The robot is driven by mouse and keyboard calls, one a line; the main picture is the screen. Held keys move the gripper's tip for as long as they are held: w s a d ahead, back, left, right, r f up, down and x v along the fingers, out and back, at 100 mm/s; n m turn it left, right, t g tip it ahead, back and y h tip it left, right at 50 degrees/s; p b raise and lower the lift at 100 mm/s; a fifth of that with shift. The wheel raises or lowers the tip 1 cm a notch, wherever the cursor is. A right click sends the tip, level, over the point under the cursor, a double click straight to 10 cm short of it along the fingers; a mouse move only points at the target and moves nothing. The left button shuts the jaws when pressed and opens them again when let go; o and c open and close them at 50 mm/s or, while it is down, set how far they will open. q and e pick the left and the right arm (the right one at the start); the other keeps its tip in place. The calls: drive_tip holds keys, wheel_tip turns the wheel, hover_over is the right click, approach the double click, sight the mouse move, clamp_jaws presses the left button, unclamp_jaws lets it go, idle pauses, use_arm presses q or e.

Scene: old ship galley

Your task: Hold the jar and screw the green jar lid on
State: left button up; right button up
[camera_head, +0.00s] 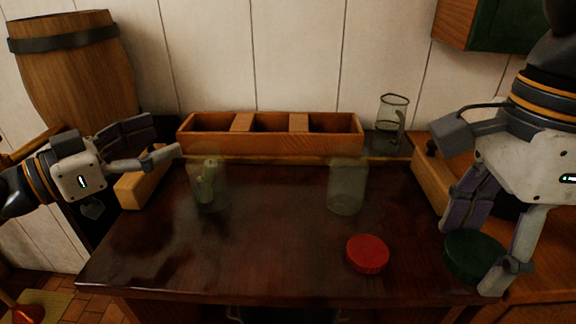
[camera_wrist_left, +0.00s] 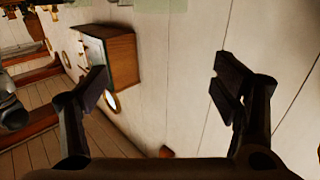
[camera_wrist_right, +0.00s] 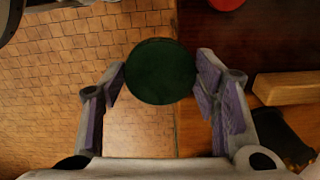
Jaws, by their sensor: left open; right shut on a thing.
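A glass jar with green contents (camera_head: 208,186) stands upright at the left of the dark table. An empty-looking clear glass jar (camera_head: 347,187) stands right of the middle. Neither shows a lid on top. My right gripper (camera_head: 480,250) is shut on the green lid (camera_head: 474,254) at the table's right front edge; the right wrist view shows the lid (camera_wrist_right: 161,72) between its fingertips. My left gripper (camera_head: 160,143) is open and empty, left of the jar with green contents. The left wrist view shows nothing between its fingers (camera_wrist_left: 162,88).
A red lid (camera_head: 367,253) lies on the table (camera_head: 270,265) between the clear jar and my right gripper. A wooden box with compartments (camera_head: 262,144) stands along the back. A glass jug (camera_head: 391,119) stands behind right. A barrel (camera_head: 75,75) is at the left. The table's front middle is clear.

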sight(188, 171)
drive_tip(key=shift+w+d, duration=0.1)
use_arm(q)
drive_tip(key=shift+r, duration=0.1)
use_arm(e)
drive_tip(key=shift+r, duration=0.1)
use_arm(q)
drive_tip(key=shift+a, duration=0.1)
wheel_tip(188, 171, down, 9)
drive_tip(key=b, duration=0.2)
drive_tip(key=shift+b, duration=0.3)
use_arm(e)
drive_tip(key=shift+g, duration=0.8)
drive_tip(key=f, duration=0.4)
drive_tip(key=w+f, duration=0.1)
drive_tip(key=f, duration=0.1)
use_arm(q)
drive_tip(key=shift+w+d+r, duration=0.1)
drive_tip(key=shift+w+d, duration=0.25)
drive_tip(key=shift+d, duration=0.05)
use_arm(e)
drive_tip(key=shift+f, duration=0.35)
use_arm(q)
drive_tip(key=shift+w+d+r, duration=0.15)
drive_tip(key=shift+w+d, duration=0.05)
drive_tip(key=shift+d, duration=0.05)
use_arm(e)
drive_tip(key=shift+f, duration=0.1)
use_arm(q)
drive_tip(key=shift+r, duration=0.25)
